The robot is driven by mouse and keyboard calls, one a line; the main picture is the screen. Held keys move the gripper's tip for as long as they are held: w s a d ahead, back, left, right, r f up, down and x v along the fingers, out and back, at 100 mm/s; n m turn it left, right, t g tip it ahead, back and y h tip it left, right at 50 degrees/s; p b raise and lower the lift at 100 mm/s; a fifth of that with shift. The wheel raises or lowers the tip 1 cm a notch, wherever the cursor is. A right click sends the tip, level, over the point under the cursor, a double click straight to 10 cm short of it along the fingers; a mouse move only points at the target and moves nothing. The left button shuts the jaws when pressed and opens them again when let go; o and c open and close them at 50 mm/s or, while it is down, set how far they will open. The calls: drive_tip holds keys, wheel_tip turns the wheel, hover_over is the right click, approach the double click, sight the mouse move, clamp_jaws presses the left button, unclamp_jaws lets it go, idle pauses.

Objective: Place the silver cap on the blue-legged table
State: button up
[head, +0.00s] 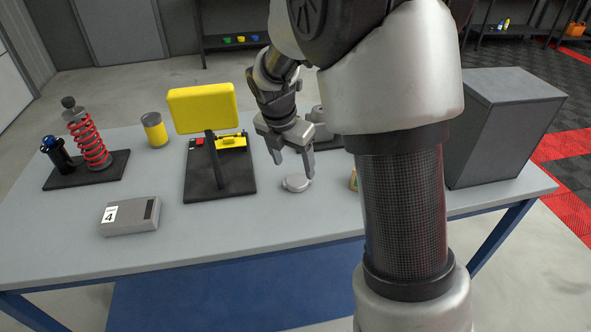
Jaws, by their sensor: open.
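The silver cap (296,184) is a small, low round disc lying on the grey top of the blue-legged table (285,222), near its front middle. My gripper (292,167) points down just above and behind the cap. Its two fingers are spread apart with nothing between them. The right fingertip overlaps the cap's right edge in this view, and I cannot tell whether they touch.
A yellow panel on a black stand (210,110) is left of my gripper. A red coil spring unit (90,145), a yellow can (154,130) and a grey box marked 4 (130,216) are further left. A dark cabinet (500,125) stands at right.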

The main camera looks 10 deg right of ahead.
drive_tip(key=s+d+r+m+t+y, duration=0.1)
drive_tip(key=s+r+m, duration=1)
drive_tip(key=r, duration=0.4)
drive_tip(key=s+r+m+t+y, duration=0.1)
drive_tip(key=s+m+t, duration=0.1)
drive_tip(key=s+m, duration=1.2)
drive_tip(key=shift+s+d+r+m+p, duration=0.15)
drive_tip(key=shift+d+r+m+p, duration=0.25)
drive_tip(key=shift+m, duration=0.6)
wheel_tip(320, 180, up, 14)
drive_tip(key=p, duration=1.4)
